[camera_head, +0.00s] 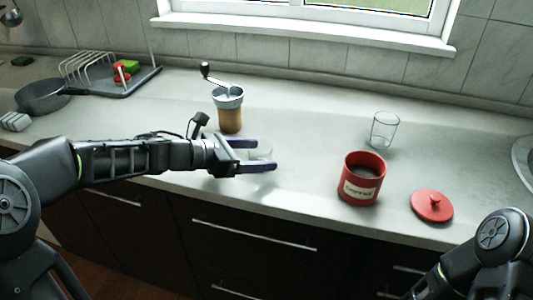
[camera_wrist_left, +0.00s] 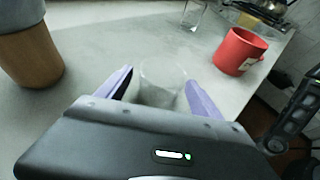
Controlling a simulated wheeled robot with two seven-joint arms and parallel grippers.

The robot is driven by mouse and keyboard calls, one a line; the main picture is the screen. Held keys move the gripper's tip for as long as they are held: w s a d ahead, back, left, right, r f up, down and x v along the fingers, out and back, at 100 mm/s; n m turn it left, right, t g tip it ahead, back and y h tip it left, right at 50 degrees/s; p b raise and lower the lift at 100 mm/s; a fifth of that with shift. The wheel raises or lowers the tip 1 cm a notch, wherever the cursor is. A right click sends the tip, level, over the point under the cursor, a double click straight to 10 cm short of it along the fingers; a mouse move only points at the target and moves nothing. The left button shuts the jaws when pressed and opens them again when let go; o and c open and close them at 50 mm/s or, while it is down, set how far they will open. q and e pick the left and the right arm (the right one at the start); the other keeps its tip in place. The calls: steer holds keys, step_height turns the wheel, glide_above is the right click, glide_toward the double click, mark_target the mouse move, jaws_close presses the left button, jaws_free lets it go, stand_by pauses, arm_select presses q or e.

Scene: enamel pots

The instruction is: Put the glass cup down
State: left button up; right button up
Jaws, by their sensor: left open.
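A clear glass cup (camera_head: 262,150) stands on the pale counter, apparently upright, between the two purple fingers of my left gripper (camera_head: 266,155). The fingers are open, one on each side of the cup. In the left wrist view the glass cup (camera_wrist_left: 162,84) shows between the spread fingertips, with its lower part hidden by the gripper body. I cannot tell whether either finger touches it. A second clear glass (camera_head: 384,130) stands farther right, behind the red pot. My right arm shows at the lower right, but its gripper is out of view.
A coffee grinder (camera_head: 229,112) with a crank stands just behind my left gripper. A red enamel pot (camera_head: 361,180), open on top, stands to the right, with its red lid (camera_head: 432,206) beside it. A rack and a dark pan (camera_head: 42,96) are at the left.

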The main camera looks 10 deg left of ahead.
arm_select(q)
steer(key=v, duration=0.8)
steer(key=shift+s+a+r, duration=0.15)
steer(key=shift+a, duration=0.05)
